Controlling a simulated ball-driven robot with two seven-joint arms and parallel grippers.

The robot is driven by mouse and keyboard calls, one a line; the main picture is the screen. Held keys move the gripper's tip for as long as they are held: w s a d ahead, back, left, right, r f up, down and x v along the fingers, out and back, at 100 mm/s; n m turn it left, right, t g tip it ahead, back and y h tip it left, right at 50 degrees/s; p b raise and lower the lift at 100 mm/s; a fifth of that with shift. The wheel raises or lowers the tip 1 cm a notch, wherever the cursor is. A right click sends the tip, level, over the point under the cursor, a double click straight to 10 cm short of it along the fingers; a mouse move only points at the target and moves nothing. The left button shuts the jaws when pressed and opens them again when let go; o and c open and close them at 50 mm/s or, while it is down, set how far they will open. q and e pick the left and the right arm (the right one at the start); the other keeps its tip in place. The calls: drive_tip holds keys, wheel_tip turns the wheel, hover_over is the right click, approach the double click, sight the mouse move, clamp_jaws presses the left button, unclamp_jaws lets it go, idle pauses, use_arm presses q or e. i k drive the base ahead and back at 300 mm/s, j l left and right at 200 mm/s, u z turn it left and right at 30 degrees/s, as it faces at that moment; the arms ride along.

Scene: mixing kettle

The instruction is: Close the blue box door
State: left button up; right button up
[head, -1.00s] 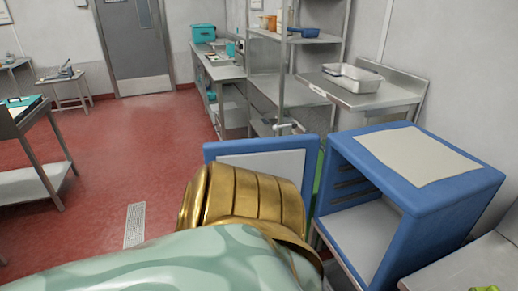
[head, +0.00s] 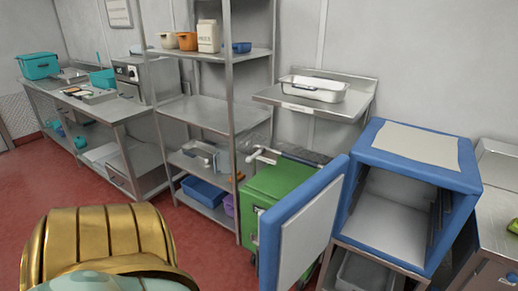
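The blue box (head: 462,163) stands at the right with its front opening facing me, and its inside looks empty. Its blue door (head: 285,235) with a pale inner panel hangs wide open at the left side of the opening, swung out toward me. A gold and pale green part of my own arm (head: 100,245) fills the lower left, apart from the door. Neither gripper shows in this view.
A green trolley (head: 275,183) stands behind the door. A metal shelf rack (head: 210,112) is left of it. A counter (head: 500,215) borders the box on the right. Red floor (head: 205,245) is free between my arm and the door.

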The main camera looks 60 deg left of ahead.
sight(294, 232)
drive_tip(key=k+j, duration=0.1)
drive_tip(key=j, duration=0.3)
drive_tip(key=j+z, duration=0.1)
drive_tip(key=j, duration=0.3)
drive_tip(key=k+j, duration=0.2)
drive_tip(key=j, duration=0.2)
drive_tip(key=k+j, duration=0.1)
drive_tip(key=j, duration=0.3)
drive_tip(key=i+z, duration=0.05)
